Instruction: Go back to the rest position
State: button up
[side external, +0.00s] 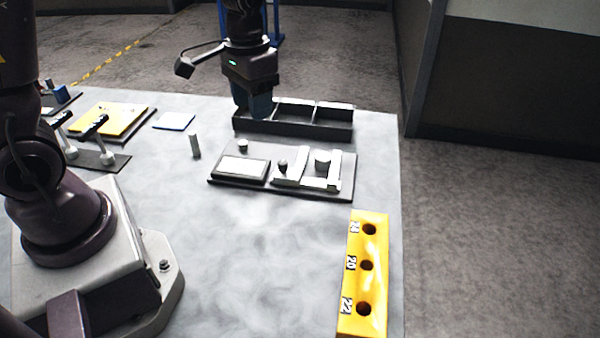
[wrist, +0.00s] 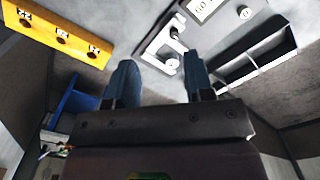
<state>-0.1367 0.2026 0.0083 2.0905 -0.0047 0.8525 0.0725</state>
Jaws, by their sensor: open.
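My gripper (side external: 253,108) is at the back of the table, and its fingertips overlap the left end of the dark divided tray (side external: 293,131) in the side view. The wrist view shows the two blue fingers (wrist: 158,75) apart with nothing between them. The tray also shows at the right of the wrist view (wrist: 256,75). I cannot tell how high the fingertips are above it.
A dark fixture plate (side external: 347,190) with white blocks and knobs lies in front of the tray. A yellow block (side external: 368,247) with three holes stands at the right edge. A pale cylinder (side external: 195,145) stands left of the fixture. The front middle of the table is clear.

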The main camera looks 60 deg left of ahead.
jog(key=s+d+r+t, duration=0.2)
jog(key=s+r, duration=0.4)
jog(key=s+d+r+t, duration=0.2)
jog(key=s+r+t, duration=0.1)
jog(key=s+r, duration=0.3)
jog(key=shift+s+d+m+t, duration=0.3)
jog(key=shift+s+d+m, duration=0.1)
jog(key=shift+s, duration=0.1)
